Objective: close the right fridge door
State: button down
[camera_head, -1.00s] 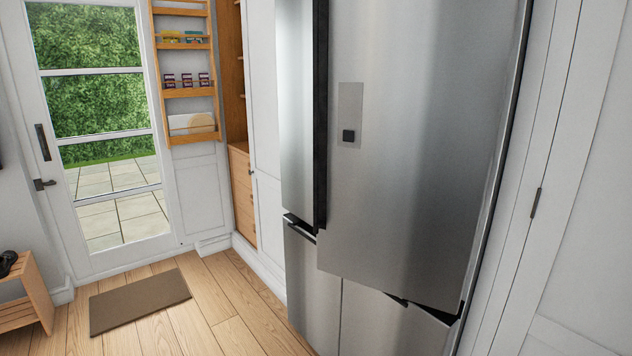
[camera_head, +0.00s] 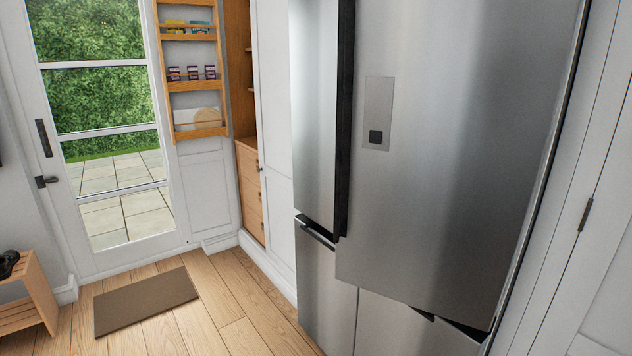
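The right fridge door (camera_head: 450,180) is a large brushed-steel panel with a small dispenser plate (camera_head: 377,113) on it. It stands slightly open: its left edge juts out past the left door, and a dark gap shows under its lower edge. The left fridge door (camera_head: 318,120) is a narrower steel panel with a dark edge beside the right door. The lower steel doors (camera_head: 385,328) sit below and behind the right door's bottom edge. My gripper is not in view.
Wood floor is free left of the fridge, with a brown mat (camera_head: 146,301) on it. A wooden bench (camera_head: 28,290) stands at the far left. A glazed door (camera_head: 105,130) and a tall cupboard with an open rack door (camera_head: 197,75) are behind. White panels flank the fridge at right.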

aim_at(463, 96)
jog(key=i+j+u, duration=0.1)
jog(key=i+j, duration=0.15)
jog(key=i, duration=0.2)
jog(key=i+j, duration=0.25)
jog(key=i, duration=0.2)
jog(key=j+u, duration=0.05)
